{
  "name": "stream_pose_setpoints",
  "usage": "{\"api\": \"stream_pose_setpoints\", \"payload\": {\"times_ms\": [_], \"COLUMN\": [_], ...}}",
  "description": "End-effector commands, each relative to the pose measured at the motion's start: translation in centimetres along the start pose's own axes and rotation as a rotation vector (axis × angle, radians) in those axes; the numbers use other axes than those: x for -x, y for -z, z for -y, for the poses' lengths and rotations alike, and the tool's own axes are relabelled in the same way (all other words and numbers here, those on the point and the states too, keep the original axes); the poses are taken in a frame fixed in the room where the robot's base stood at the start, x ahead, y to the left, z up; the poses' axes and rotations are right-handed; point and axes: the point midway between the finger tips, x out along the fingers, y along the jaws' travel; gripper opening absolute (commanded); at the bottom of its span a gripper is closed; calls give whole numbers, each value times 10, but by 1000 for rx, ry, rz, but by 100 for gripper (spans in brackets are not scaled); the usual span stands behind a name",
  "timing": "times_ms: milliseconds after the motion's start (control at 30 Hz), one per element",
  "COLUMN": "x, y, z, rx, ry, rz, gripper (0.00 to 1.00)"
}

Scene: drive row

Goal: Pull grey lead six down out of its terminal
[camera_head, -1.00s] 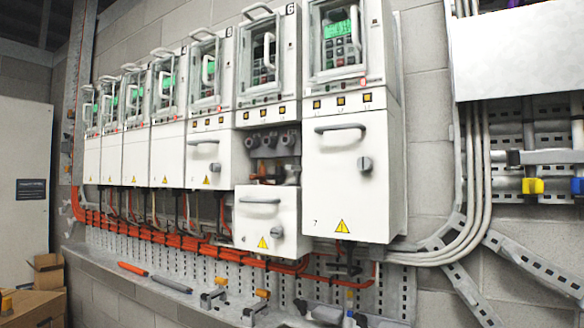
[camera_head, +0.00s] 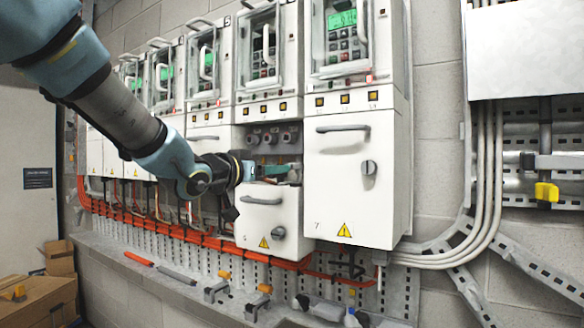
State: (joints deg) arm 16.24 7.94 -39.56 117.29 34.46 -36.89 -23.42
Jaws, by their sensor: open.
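Drive six, a white unit second from the right in the row, has its lower cover (camera_head: 270,218) dropped down, baring a compartment. Several dark round terminals (camera_head: 270,138) sit in a row at the top of that compartment. My arm reaches in from the upper left, and my gripper (camera_head: 274,169) is at the open compartment, below the terminals and just above the dropped cover. It is open; its fingertips are small and hard to make out. Grey lead six cannot be told apart; my wrist and gripper cover the left part of the opening.
Drive seven (camera_head: 350,180), with its cover closed, stands close on the right. Orange cables (camera_head: 190,232) run along below the drives. A ledge below holds an orange-handled tool (camera_head: 138,258) and several clamps. Cardboard boxes (camera_head: 50,290) stand at lower left.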

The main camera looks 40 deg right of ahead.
Motion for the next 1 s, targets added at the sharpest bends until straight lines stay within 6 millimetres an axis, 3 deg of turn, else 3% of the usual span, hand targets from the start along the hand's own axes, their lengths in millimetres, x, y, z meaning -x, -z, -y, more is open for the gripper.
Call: {"api": "stream_pose_setpoints", "payload": {"times_ms": [300, 500, 933, 1000], "x": [-57, -81, -91, -91], "y": [1, 0, -1, -1], "z": [-1, 0, 1, 1], "rx": [5, 2, -1, -1], "ry": [-2, 1, 2, 2], "rz": [2, 3, 3, 3], "gripper": [57, 57, 57, 51]}}
